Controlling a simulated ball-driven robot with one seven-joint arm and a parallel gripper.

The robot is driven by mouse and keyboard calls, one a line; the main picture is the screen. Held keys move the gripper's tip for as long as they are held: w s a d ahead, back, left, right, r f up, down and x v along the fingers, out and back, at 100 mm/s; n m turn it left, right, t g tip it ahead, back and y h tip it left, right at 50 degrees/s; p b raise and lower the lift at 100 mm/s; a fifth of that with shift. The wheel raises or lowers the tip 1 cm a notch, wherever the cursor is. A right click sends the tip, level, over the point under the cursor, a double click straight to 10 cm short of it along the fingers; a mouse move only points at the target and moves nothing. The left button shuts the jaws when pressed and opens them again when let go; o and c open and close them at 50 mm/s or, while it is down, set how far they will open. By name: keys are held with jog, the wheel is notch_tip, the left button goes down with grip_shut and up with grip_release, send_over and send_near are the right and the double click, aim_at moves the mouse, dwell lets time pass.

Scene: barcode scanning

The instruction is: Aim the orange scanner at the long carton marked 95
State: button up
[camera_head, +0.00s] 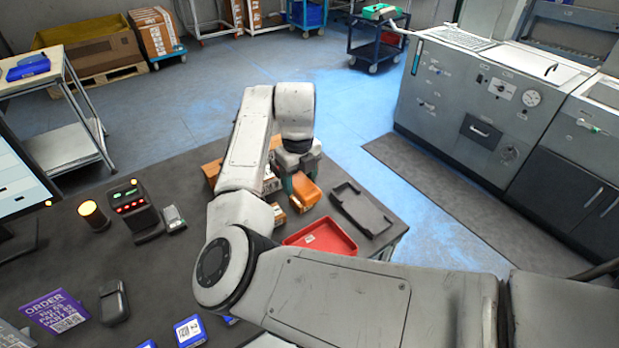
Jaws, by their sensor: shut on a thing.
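My gripper (297,176) is over the right part of the dark table, pointing down, with teal parts at its fingers. It is shut on the orange scanner (305,194), whose orange body shows just below and in front of the fingers. My gripper hides part of the scanner, and I cannot tell which way its front faces. A long brown carton (211,172) lies at the table's back edge, partly behind my arm. Smaller cartons (279,213) show between my arm and the scanner. No mark 95 is readable on any of them.
A red tray (322,237) and a dark grey empty holder (361,209) lie near the scanner. A device with red lights (131,206), an amber lamp (93,214), a purple order card (56,312) and blue boxes (189,331) are on the left. My forearm covers the table's front right.

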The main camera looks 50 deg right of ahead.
jog(key=shift+f+b, duration=2.3)
jog(key=shift+f, duration=1.1)
jog(key=shift+f, duration=0.1)
jog(key=shift+s+f+b, duration=0.2)
jog(key=shift+f+b, duration=0.1)
jog(key=shift+f, duration=0.25)
jog(key=shift+s+f+b, duration=0.15)
jog(key=shift+f+b, duration=0.1)
jog(key=shift+f, duration=0.25)
jog(key=shift+r, duration=0.15)
jog(key=shift+w+r+p, duration=0.2)
jog(key=shift+r+p, duration=0.15)
jog(key=shift+r, duration=0.2)
jog(key=shift+w+r+p, duration=0.15)
jog(key=shift+r+p, duration=0.15)
jog(key=shift+r, duration=0.2)
